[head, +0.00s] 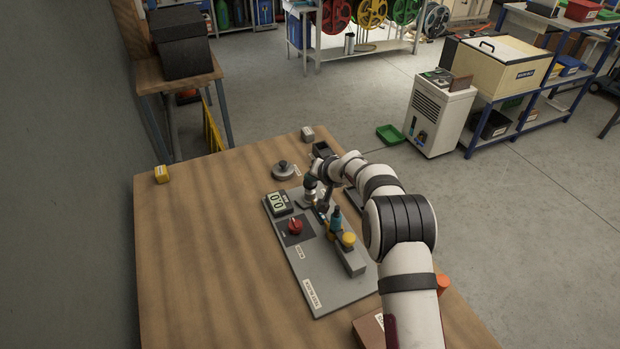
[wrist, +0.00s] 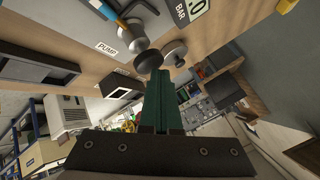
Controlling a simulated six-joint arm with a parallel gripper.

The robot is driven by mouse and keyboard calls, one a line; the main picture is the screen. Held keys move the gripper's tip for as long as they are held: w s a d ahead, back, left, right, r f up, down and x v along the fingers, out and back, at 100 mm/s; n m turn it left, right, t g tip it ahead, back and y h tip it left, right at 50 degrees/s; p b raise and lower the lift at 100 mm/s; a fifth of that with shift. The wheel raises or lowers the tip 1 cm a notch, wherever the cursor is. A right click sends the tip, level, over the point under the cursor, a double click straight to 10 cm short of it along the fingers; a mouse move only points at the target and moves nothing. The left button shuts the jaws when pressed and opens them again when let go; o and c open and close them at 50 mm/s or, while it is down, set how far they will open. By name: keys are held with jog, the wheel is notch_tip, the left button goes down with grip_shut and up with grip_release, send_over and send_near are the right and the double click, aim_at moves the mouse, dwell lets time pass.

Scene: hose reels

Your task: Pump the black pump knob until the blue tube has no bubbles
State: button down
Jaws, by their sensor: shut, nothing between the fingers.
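The black pump knob (wrist: 148,60) is a dark disc on a silver pump body (wrist: 130,33), beside the PUMP label (wrist: 107,49) in the wrist view. My gripper (wrist: 161,74) is shut with nothing in it. Its dark green fingertips appear at the knob's edge; I cannot tell whether they touch it. In the head view my gripper (head: 316,203) is over the far part of the grey panel (head: 325,292), and the arm largely hides the pump. A piece of blue tube (wrist: 136,10) shows at the top of the wrist view. Bubbles are too small to make out.
A round grey piece (head: 284,171) lies beyond the panel.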

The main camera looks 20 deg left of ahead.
aim_at(311, 184)
jog(key=shift+f, duration=0.65)
dwell(0.5)
jog(key=shift+r, duration=1.75)
notch_tip(311, 184, up, 5)
jog(key=shift+r, duration=0.1)
